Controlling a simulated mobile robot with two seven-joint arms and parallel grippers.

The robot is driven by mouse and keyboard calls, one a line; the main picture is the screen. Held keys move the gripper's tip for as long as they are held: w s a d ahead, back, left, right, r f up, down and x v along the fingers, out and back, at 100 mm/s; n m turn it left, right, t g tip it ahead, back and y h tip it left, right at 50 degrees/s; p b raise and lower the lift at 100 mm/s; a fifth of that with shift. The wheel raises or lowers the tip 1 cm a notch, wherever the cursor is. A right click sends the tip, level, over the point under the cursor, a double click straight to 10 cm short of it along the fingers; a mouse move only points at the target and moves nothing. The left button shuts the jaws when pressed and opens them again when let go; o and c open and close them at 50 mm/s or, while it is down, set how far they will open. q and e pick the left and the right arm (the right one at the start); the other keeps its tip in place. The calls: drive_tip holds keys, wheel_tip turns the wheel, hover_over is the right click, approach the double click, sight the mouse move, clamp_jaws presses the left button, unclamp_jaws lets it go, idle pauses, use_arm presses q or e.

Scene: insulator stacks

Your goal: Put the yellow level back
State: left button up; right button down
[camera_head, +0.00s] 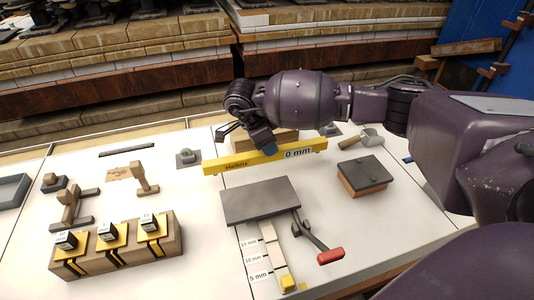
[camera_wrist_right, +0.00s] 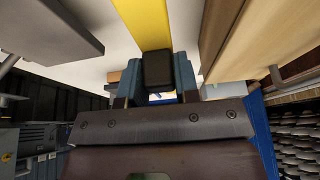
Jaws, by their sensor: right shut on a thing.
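The yellow level (camera_head: 232,162) is a long yellow bar with a "0 mm" label near its right end. It also shows in the right wrist view (camera_wrist_right: 143,22), running up out of the frame from the jaws. My right gripper (camera_head: 268,146) is shut on the level near its middle, coming from behind and above. In the right wrist view, the gripper's blue fingers (camera_wrist_right: 157,75) sit at either side of a dark block at the level. Whether the level touches the table or hangs just above it I cannot tell. My left gripper is not in view.
A wooden block (camera_head: 240,142) lies just behind the level. A grey plate (camera_head: 258,200) with a red-handled lever (camera_head: 330,256) stands in front. A dark-topped wooden box (camera_head: 363,174) is at right. A wooden rack (camera_head: 175,240) with yellow-striped slots is front left. White table shows between them.

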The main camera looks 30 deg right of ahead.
wheel_tip(320, 180, down, 4)
drive_tip(key=shift+r+b, duration=0.15)
drive_tip(key=shift+b, duration=0.15)
drive_tip(key=shift+r, duration=0.15)
drive_tip(key=c, duration=0.8)
unclamp_jaws()
drive_tip(key=shift+f, duration=0.2)
drive_tip(key=shift+c, duration=0.2)
